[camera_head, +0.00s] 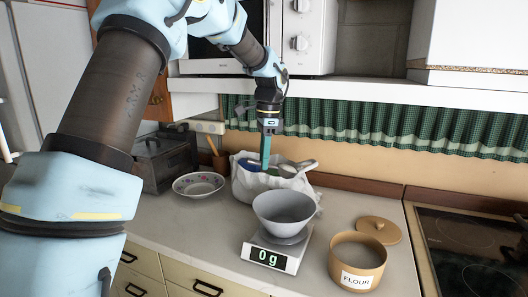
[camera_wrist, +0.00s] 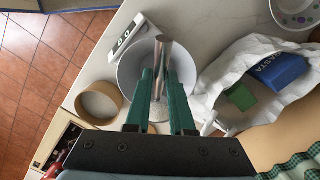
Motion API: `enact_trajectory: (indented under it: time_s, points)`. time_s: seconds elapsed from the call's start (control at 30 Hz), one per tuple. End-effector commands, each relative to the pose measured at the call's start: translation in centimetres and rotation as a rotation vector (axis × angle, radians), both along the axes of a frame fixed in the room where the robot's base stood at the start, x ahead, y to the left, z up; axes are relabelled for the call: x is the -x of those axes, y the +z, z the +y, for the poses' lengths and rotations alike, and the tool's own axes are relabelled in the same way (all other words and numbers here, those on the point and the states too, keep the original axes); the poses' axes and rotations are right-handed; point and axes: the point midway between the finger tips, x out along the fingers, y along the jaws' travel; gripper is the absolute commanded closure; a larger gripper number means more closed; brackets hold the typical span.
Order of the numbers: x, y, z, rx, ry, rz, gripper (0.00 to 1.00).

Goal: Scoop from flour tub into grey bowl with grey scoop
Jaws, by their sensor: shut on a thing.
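The grey bowl (camera_head: 284,208) stands on a kitchen scale (camera_head: 272,253) that reads 0 g. The tan flour tub (camera_head: 357,262), labelled FLOUR, stands open to its right; it shows at the left of the wrist view (camera_wrist: 98,102). My gripper (camera_head: 265,158) hangs behind the bowl, in front of or over the white bag. In the wrist view my gripper (camera_wrist: 162,82) is shut on a narrow grey metallic piece, apparently the grey scoop (camera_wrist: 163,48). The grey bowl (camera_wrist: 130,70) lies beyond the fingers there.
A white bag (camera_head: 245,187) with a blue packet (camera_wrist: 276,72) and a green item stands behind the bowl. A patterned dish (camera_head: 198,185) is at left. The tub's lid (camera_head: 378,230) lies behind the tub, near the hob (camera_head: 470,245). The front-left counter is clear.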

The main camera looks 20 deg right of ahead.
Motion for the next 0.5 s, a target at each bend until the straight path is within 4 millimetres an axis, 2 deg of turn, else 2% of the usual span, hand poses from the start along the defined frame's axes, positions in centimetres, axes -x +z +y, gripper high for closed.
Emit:
enact_trajectory:
  time_s: [0.07,0.5]
  points:
    - [0.2,-0.4,0.1,0.003,-0.009,-0.022,1.0]
    - [1.5,-1.0,0.9,0.076,-0.178,-0.474,1.0]
